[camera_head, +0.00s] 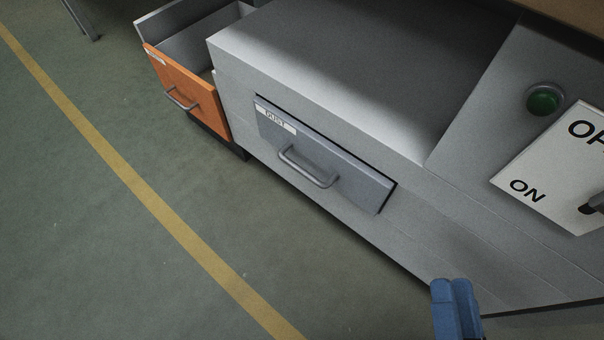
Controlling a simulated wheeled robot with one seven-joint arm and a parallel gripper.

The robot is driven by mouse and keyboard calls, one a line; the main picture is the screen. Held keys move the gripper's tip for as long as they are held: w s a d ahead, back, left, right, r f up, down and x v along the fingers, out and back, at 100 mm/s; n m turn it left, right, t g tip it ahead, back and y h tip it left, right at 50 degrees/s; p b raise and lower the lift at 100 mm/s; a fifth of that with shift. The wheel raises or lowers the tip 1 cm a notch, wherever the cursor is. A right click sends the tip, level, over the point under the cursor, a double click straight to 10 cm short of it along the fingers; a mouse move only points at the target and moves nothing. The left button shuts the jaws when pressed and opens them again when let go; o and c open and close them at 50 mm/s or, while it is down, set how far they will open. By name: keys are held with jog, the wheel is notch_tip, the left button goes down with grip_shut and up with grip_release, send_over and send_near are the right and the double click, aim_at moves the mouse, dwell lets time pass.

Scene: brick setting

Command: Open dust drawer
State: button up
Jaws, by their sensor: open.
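The grey dust drawer (345,172) is set in the front of a grey cabinet, with a white label (275,121) that reads "DUST" at its upper left. Its metal bar handle (308,167) stands out from the front. The drawer front looks nearly flush with the cabinet, with a dark gap along its top and right edges. My gripper (456,300) shows at the bottom edge as blue fingers, open, below and to the right of the handle and apart from it. Most of my gripper is out of the frame.
An orange-fronted drawer (185,95) stands pulled out at the upper left. A green button (544,99) and a white switch panel (560,172) marked "ON" are on the right. The green floor (215,185) with a yellow line (140,185) is clear in front of the cabinet.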

jog(key=w+a+f+m+t+h, duration=0.1)
jog(key=w+a+f+m, duration=0.15)
jog(key=w, duration=0.25)
jog(key=w+a+f+m+h, duration=0.1)
jog(key=w+a+m, duration=0.1)
jog(key=w+m, duration=0.2)
jog(key=m+g+h, duration=0.3)
jog(key=m+g, duration=0.2)
jog(key=m, duration=0.4)
send_near(301, 169)
jog(key=w+d+f, duration=0.1)
jog(key=w, duration=0.1)
jog(key=b+x, duration=0.1)
jog(key=x, duration=0.3)
jog(key=b+x, duration=0.2)
jog(key=x, duration=0.2)
jog(key=shift+a, duration=0.2)
grip_shut()
